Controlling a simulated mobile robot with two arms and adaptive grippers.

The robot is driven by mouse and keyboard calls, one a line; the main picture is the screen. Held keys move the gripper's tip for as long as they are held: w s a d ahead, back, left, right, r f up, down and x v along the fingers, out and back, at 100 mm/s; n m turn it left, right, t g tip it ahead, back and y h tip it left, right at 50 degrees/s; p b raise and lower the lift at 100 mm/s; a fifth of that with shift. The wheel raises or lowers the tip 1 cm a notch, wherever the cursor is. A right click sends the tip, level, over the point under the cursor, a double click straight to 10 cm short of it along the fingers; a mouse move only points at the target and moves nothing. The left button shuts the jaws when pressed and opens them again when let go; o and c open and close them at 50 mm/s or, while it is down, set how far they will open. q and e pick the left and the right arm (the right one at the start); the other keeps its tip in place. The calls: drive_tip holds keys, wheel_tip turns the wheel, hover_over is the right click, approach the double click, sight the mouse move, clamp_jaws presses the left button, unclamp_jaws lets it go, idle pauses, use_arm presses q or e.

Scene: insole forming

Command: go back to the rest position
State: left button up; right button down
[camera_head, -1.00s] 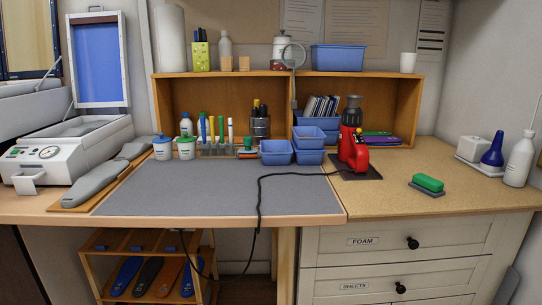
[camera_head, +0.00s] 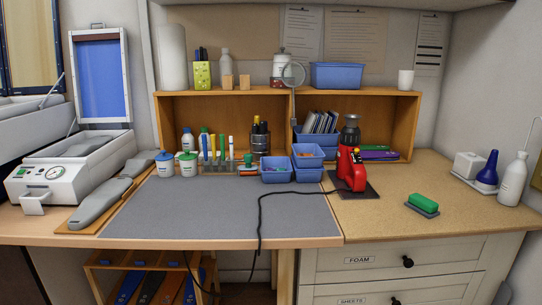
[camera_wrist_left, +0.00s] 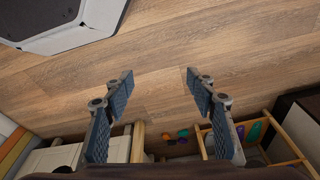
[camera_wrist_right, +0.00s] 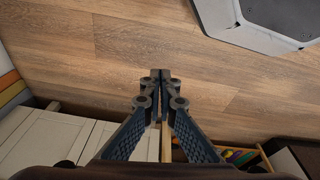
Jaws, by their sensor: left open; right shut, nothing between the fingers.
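My left gripper (camera_wrist_left: 158,88) shows in the left wrist view with its two fingers wide apart, open and empty, above the wooden floor (camera_wrist_left: 160,60). My right gripper (camera_wrist_right: 160,76) shows in the right wrist view with its fingertips together, shut on nothing, also above the floor. Neither gripper shows in the head view. The bench with its grey mat (camera_head: 215,208) is clear of my arms.
The red heat tool (camera_head: 351,168) stands on a dark pad, its black cable crossing the mat and hanging over the front edge. A low wooden rack (camera_head: 100,265) stands under the bench. Drawers (camera_head: 380,262) are at the right. My base shows in both wrist views.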

use_arm(q)
drive_tip(key=s+a+f+p, duration=0.1)
drive_tip(key=s+f+p, duration=0.2)
drive_tip(key=s, duration=0.5)
drive_tip(key=s+a+f+g+p, duration=0.1)
drive_tip(key=s+a+f+p, duration=0.1)
drive_tip(key=s+f, duration=0.4)
drive_tip(key=s+p, duration=0.1)
drive_tip(key=s, duration=0.2)
drive_tip(key=shift+s+p, duration=0.25)
drive_tip(key=shift+p, duration=0.05)
use_arm(e)
drive_tip(key=s+d+f, duration=0.1)
drive_tip(key=s+f, duration=0.3)
drive_tip(key=s, duration=0.4)
drive_tip(key=s+d+f+g, duration=0.1)
drive_tip(key=s+d+f, duration=0.1)
drive_tip(key=s+f, duration=0.3)
drive_tip(key=s, duration=0.4)
drive_tip(key=shift+s, duration=0.25)
